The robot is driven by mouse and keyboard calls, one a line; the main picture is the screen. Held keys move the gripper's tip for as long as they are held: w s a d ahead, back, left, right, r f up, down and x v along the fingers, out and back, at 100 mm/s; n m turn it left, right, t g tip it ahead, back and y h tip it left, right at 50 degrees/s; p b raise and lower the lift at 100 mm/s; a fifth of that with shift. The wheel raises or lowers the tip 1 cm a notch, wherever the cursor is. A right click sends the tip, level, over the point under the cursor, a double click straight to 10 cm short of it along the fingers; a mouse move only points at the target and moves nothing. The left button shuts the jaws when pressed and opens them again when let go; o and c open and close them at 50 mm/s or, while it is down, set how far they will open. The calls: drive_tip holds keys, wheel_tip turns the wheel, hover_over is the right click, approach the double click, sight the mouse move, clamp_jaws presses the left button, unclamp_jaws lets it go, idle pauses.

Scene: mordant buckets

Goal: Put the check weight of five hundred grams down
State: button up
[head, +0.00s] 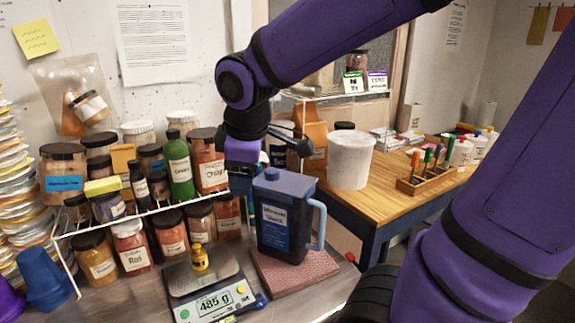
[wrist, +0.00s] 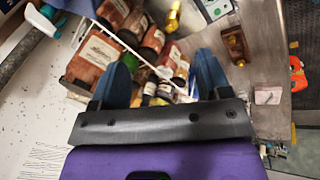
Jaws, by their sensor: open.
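The brass check weight (head: 200,257) stands upright on the steel pan of the bench scale (head: 212,302), whose display reads 485 g. Any marking on the weight is too small to read. My gripper shows in the wrist view (wrist: 163,62) with its two blue fingers spread apart and nothing between them. In the head view my wrist hangs behind and above the jug, up and right of the scale, clear of the weight; the fingers are mostly hidden there.
A wire rack (head: 140,213) with several jars stands behind the scale. A white bucket (head: 350,160) is on the wooden table (head: 375,193).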

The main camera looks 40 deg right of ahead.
drive_tip(key=s+r+m+t+y, duration=0.1)
drive_tip(key=s+r+m, duration=0.3)
drive_tip(key=s+m, duration=0.5)
drive_tip(key=shift+s+d, duration=0.45)
drive_tip(key=shift+s, duration=0.55)
drive_tip(key=shift+w+r, duration=0.1)
drive_tip(key=shift+r, duration=0.05)
idle(1.8)
